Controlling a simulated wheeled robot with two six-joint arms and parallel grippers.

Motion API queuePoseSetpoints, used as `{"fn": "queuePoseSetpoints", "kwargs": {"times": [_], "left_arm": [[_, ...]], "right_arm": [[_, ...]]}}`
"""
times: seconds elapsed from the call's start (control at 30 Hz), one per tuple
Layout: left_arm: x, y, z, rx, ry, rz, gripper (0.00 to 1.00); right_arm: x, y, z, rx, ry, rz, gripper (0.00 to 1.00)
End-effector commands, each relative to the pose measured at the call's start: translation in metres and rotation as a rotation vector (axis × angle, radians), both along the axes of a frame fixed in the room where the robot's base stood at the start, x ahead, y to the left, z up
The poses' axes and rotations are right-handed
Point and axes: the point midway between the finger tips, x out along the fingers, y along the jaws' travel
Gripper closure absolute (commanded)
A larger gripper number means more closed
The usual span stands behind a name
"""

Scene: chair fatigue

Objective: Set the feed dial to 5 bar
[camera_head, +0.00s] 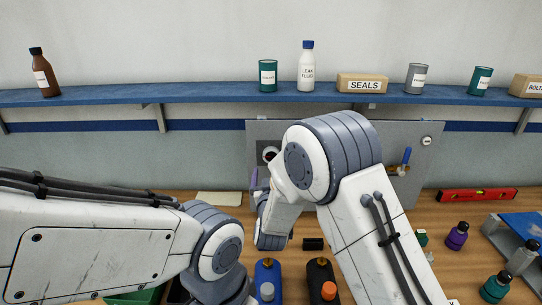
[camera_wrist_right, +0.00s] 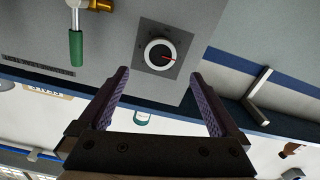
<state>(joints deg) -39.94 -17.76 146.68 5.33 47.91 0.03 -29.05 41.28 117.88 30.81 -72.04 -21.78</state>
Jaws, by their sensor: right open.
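The scale cannot be read. In the head view the dial (camera_head: 269,153) is partly hidden by my right arm. My right gripper (camera_wrist_right: 159,73) is open and empty, its purple fingers spread to either side below the dial in the picture, apart from it. In the head view only a bit of purple finger shows. My left arm is in view, but its gripper is not.
The grey panel (camera_head: 425,170) carries a small gauge (camera_head: 427,141) and a blue-handled valve (camera_head: 405,158). A green-handled brass valve (camera_wrist_right: 76,45) is beside the dial. A blue shelf (camera_head: 210,92) runs above.

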Motion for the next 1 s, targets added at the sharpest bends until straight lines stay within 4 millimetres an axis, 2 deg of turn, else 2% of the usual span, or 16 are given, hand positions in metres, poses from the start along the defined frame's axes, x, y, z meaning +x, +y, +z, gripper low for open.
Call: {"fn": "queuePoseSetpoints", "kwargs": {"times": [0.03, 0.2, 0.4, 0.8, 0.87, 1.0], "left_arm": [[0.000, 0.000, 0.011, 0.000, 0.000, -0.001, 0.50], [0.000, 0.000, 0.026, 0.000, 0.000, -0.004, 0.50], [0.000, 0.000, 0.035, 0.000, -0.001, -0.006, 0.50], [0.000, 0.000, 0.037, 0.000, -0.001, -0.006, 0.50], [0.000, 0.000, 0.037, 0.000, -0.001, -0.006, 0.50], [0.000, 0.000, 0.037, 0.000, -0.001, -0.006, 0.50]], "right_arm": [[0.011, -0.001, 0.004, 0.000, 0.002, -0.002, 0.01], [0.043, -0.001, 0.004, 0.000, 0.002, -0.001, 0.01], [0.067, 0.000, 0.002, 0.001, 0.001, 0.001, 0.01], [0.075, 0.000, 0.000, 0.001, 0.003, 0.003, 0.01], [0.075, 0.000, 0.000, 0.001, 0.003, 0.003, 0.20], [0.074, 0.000, 0.000, 0.001, 0.003, 0.003, 0.74]]}}
